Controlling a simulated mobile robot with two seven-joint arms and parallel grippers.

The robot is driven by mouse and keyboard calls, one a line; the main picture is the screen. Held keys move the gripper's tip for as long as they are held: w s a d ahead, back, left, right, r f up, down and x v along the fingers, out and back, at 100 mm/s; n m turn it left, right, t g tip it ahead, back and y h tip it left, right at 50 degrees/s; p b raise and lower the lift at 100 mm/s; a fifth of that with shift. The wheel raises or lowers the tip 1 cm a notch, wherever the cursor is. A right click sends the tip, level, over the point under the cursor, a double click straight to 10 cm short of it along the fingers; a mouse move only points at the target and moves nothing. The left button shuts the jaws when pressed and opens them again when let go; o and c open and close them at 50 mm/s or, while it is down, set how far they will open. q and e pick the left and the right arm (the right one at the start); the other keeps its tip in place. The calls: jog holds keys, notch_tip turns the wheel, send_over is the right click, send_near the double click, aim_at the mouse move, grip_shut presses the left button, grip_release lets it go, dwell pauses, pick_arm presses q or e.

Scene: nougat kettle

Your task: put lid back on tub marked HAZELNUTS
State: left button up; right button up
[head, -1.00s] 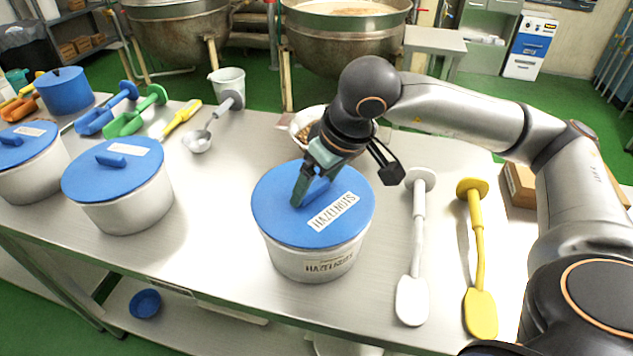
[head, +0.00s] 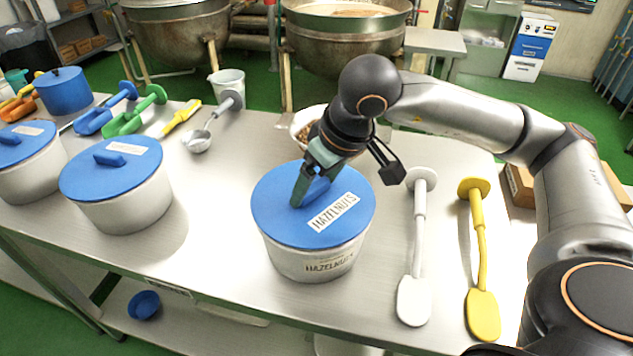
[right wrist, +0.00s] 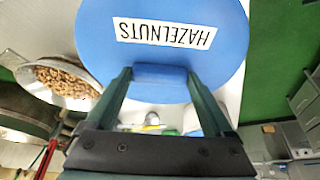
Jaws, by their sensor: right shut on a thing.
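The white tub marked HAZELNUTS (head: 318,263) stands upright on the steel table. Its blue lid (head: 280,215), with a white HAZELNUTS label, sits on top of the tub and looks level on the rim. The lid also fills the upper part of the right wrist view (right wrist: 160,60). My right gripper (head: 306,192) is shut on the lid's blue handle (right wrist: 160,74), with one finger on each side. The far side of the rim is hidden by the lid and my arm. My left gripper is not in view.
A bowl of nuts (head: 306,125) stands behind the tub. White (head: 415,250) and yellow (head: 481,260) paddles lie to its right. Two other blue-lidded tubs (head: 125,195) stand at left. Scoops (head: 135,118) and a ladle (head: 205,135) lie further back. Bare table separates the tubs.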

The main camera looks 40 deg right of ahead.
jog(key=shift+f+b, duration=0.2)
jog(key=shift+b, duration=0.2)
dwell(0.5)
dwell(0.3)
jog(key=o, duration=1.1)
jog(key=shift+r, duration=0.1)
jog(key=shift+r+p, duration=2.35)
jog(key=shift+r, duration=1.1)
